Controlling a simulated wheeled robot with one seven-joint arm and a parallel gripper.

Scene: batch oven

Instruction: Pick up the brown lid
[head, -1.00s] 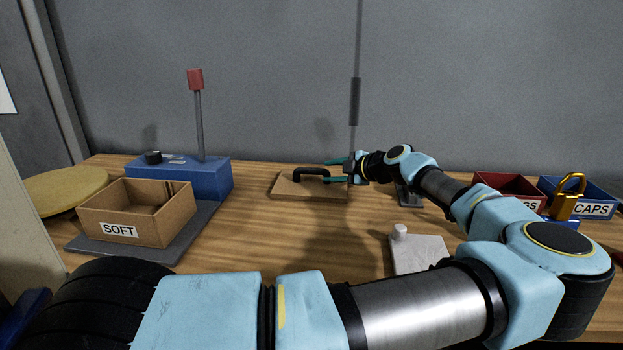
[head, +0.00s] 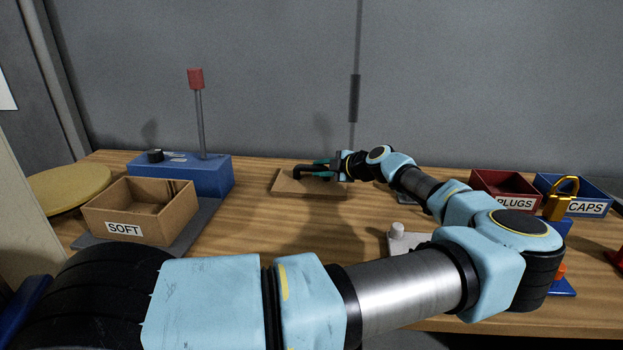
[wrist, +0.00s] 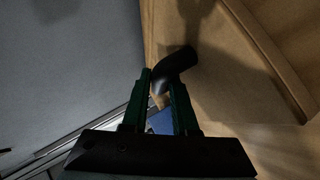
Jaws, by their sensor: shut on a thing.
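The brown lid (head: 290,189) lies flat on the wooden bench towards the back, with a black arched handle on top. My gripper (head: 318,170) reaches in from the right, low over the lid, with its green fingers at the handle. In the wrist view my gripper (wrist: 167,95) is shut on the black handle (wrist: 178,62), which shows between and beyond the fingertips. The lid's brown surface (wrist: 220,80) fills the right of that view. The head view shows no clear gap between lid and bench. My fingers hide part of the handle.
A brown SOFT box (head: 140,212) stands at the left on a grey mat, before a blue block with a red-tipped post (head: 199,120). Red PLUGS (head: 505,190) and blue CAPS bins (head: 575,195) and a gold padlock (head: 562,200) are at the right. The bench centre is mostly clear.

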